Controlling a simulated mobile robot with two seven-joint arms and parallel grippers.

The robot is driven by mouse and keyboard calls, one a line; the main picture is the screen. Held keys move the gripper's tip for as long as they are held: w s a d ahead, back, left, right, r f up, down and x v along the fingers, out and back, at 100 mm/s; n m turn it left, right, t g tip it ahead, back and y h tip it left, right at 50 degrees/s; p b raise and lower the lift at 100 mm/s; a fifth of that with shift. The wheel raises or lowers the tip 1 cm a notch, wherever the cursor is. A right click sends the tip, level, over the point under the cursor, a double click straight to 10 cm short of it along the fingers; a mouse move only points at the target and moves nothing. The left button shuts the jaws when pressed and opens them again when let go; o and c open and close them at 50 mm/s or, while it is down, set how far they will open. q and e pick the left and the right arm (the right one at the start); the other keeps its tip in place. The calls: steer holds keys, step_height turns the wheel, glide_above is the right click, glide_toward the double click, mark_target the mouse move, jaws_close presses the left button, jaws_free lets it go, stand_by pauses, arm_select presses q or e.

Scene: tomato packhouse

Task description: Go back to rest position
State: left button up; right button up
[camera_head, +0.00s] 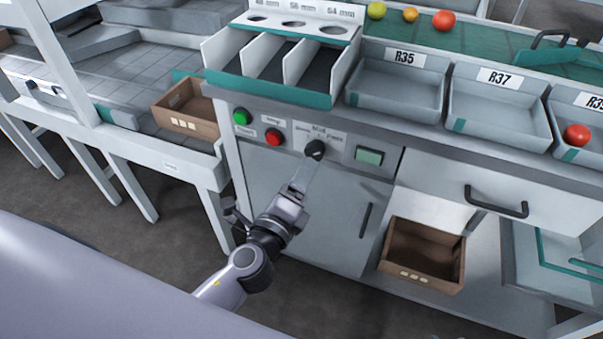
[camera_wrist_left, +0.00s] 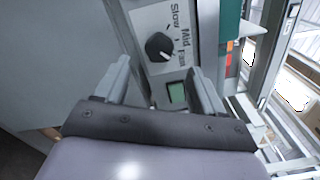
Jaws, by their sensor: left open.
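My left gripper (camera_head: 309,172) is in front of the grey machine's control panel, just below the black speed knob (camera_head: 315,149). In the left wrist view the two fingers of my left gripper (camera_wrist_left: 160,80) are spread, with nothing between them. The knob (camera_wrist_left: 160,46) shows beyond the fingertips, on a white plate marked Slow, Mid and Fast. It looks clear of the fingers. I cannot tell for sure where its pointer stands. My right gripper is in neither view.
A green button (camera_head: 241,117), a red button (camera_head: 273,137) and a green display (camera_head: 369,156) flank the knob. Grey bins (camera_head: 397,101) jut out above. A brown crate (camera_head: 187,126) sits left, another brown crate (camera_head: 443,237) lower right. Open floor lies below left.

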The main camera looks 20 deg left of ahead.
arm_select(q)
steer(key=s+a+f+n+g+p, duration=0.2)
steer(key=s+n+p, duration=0.3)
steer(key=s+n, duration=0.3)
steer(key=s+a+f+n+g+h+p, duration=0.1)
steer(key=s+a+f+n+g+p, duration=0.1)
steer(key=s+n+g+p, duration=0.3)
steer(key=s+f+n+p, duration=0.1)
steer(key=s+n, duration=0.3)
steer(key=n, duration=0.4)
steer(key=shift+s+a+f+g+h+p, duration=0.15)
steer(key=shift+s+f+g+h+p, duration=0.05)
steer(key=shift+s+g+h+p, duration=0.1)
